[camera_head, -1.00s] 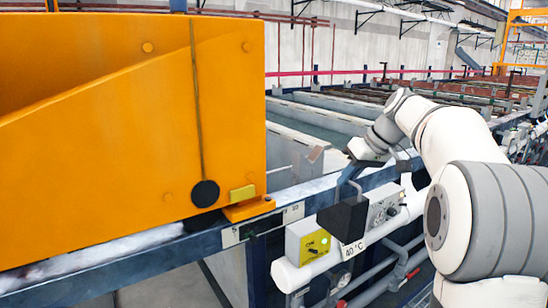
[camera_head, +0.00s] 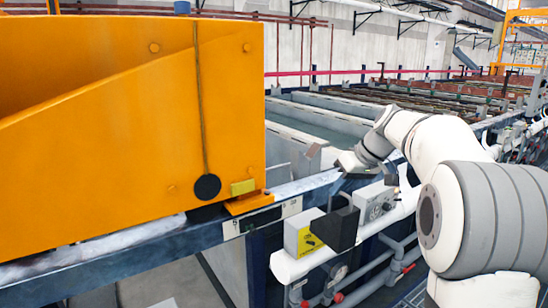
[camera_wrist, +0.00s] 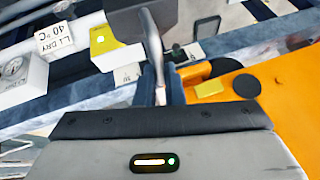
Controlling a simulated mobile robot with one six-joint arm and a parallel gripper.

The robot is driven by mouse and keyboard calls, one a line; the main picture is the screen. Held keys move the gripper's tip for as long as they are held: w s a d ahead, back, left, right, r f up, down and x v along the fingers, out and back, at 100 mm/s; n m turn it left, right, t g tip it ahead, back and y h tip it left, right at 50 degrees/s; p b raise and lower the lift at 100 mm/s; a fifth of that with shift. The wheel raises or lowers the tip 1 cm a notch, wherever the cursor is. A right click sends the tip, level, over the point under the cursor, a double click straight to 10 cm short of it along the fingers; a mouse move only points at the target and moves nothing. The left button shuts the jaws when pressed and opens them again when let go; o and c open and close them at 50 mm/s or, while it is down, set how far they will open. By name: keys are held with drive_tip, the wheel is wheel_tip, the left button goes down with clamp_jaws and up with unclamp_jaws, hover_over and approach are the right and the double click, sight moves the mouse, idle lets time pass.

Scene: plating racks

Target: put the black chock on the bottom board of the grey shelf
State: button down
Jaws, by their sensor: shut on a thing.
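The black chock (camera_head: 337,229) is a dark block with a thin upright handle. It hangs below my gripper (camera_head: 347,180) in front of the yellow and white boxes on the rail. In the wrist view the chock (camera_wrist: 140,18) shows at the top edge, with its pale metal handle running down to my gripper (camera_wrist: 160,88). My gripper is shut on that handle. The fingertips are small and partly hidden in the head view. I can make out no grey shelf in either view.
A large orange housing (camera_head: 130,120) fills the left, with a black disc on its face. A yellow control box (camera_head: 303,233) and a grey control box (camera_head: 376,203) sit close behind the chock, along a white pipe (camera_head: 290,267). Long tanks stretch behind.

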sight(330, 210)
drive_tip(key=shift+m, duration=0.3)
drive_tip(key=f, duration=0.2)
drive_tip(key=a+f, duration=0.1)
drive_tip(key=f, duration=0.1)
drive_tip(key=w+a+f, duration=0.1)
drive_tip(key=f, duration=0.2)
drive_tip(key=shift+f, duration=0.1)
drive_tip(key=shift+m+t+h, duration=0.3)
drive_tip(key=shift+m+t, duration=0.1)
drive_tip(key=shift+m, duration=0.2)
drive_tip(key=f, duration=0.5)
drive_tip(key=s+f, duration=0.1)
drive_tip(key=f, duration=0.1)
drive_tip(key=shift+a+f, duration=0.25)
drive_tip(key=shift+a, duration=0.1)
drive_tip(key=s+f+m, duration=0.1)
drive_tip(key=s+f, duration=0.4)
drive_tip(key=f, duration=0.7)
drive_tip(key=s+d+f+m+t+h, duration=0.1)
drive_tip(key=s+f, duration=0.4)
drive_tip(key=f, duration=0.8)
drive_tip(key=shift+d+m, duration=0.25)
drive_tip(key=shift+m, duration=0.15)
drive_tip(key=shift+s+a, duration=0.1)
